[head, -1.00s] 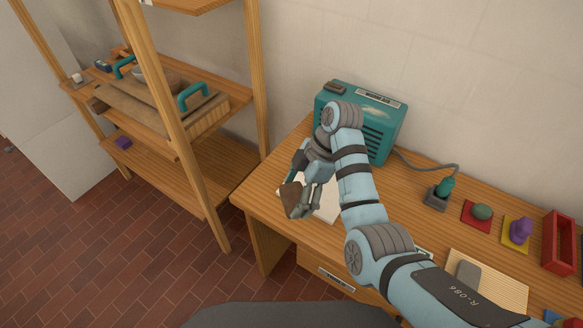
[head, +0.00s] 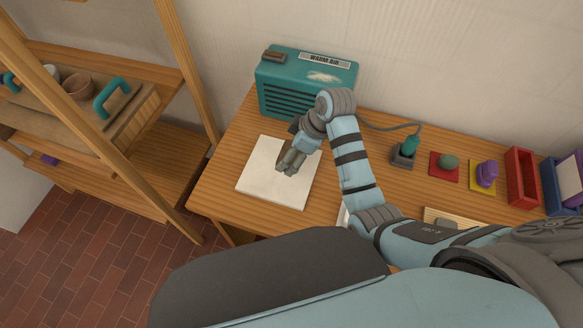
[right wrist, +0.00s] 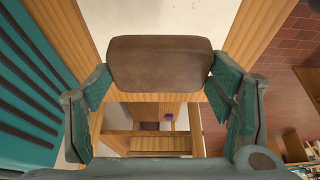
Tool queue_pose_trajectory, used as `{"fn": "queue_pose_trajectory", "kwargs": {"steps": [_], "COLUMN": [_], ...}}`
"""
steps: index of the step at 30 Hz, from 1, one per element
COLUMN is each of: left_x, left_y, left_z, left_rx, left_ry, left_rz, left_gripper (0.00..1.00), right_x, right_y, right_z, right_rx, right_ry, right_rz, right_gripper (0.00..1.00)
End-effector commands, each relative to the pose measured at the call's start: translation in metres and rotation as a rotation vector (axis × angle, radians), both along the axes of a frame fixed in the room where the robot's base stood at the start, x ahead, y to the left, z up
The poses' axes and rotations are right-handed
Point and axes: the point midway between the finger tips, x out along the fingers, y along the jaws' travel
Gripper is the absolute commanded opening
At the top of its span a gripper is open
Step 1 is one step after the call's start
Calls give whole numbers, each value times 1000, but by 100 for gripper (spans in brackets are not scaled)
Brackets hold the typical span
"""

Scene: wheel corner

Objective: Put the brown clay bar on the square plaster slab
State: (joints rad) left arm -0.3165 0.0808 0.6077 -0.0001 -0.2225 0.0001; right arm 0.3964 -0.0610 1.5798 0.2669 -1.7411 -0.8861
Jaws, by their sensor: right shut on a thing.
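The brown clay bar (head: 281,158) is held by my right gripper (head: 290,165) in the head view, partly hidden by the fingers. In the right wrist view the bar (right wrist: 160,63) lies across between the two fingers (right wrist: 160,88), which touch its ends. The square plaster slab (head: 262,181), white and flat, lies on the table below the gripper; a pale part of it also shows behind the bar in the wrist view (right wrist: 150,17). I cannot tell whether the bar touches the slab. My left gripper is out of view.
A teal heater (head: 305,85) stands just behind the slab. A wooden shelf (head: 150,165) stands left, across a gap.

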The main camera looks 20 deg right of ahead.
Motion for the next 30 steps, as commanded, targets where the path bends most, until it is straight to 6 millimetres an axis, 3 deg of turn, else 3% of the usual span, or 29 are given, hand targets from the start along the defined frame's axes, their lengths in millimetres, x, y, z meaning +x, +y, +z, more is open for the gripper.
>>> {"fn": "queue_pose_trajectory", "kwargs": {"steps": [1, 7, 11, 21, 22, 26, 30], "left_x": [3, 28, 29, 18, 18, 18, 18], "left_y": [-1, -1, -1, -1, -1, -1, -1], "left_z": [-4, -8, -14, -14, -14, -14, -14], "left_rx": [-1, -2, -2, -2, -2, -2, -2], "left_ry": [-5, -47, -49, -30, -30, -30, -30], "left_rz": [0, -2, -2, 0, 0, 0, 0], "left_gripper": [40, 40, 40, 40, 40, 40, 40], "right_x": [0, -1, 0, 0, 0, 0, 0], "right_y": [0, -1, 0, -2, -2, -2, -2], "right_z": [-14, -45, -69, -72, -73, -72, -72], "right_rx": [0, 0, -1, 0, -1, -1, -1], "right_ry": [2, 2, 1, -3, -1, -1, -1], "right_rz": [-1, -1, -1, -2, -3, -3, -3], "right_gripper": [40, 40, 40, 40, 76, 95, 95]}}
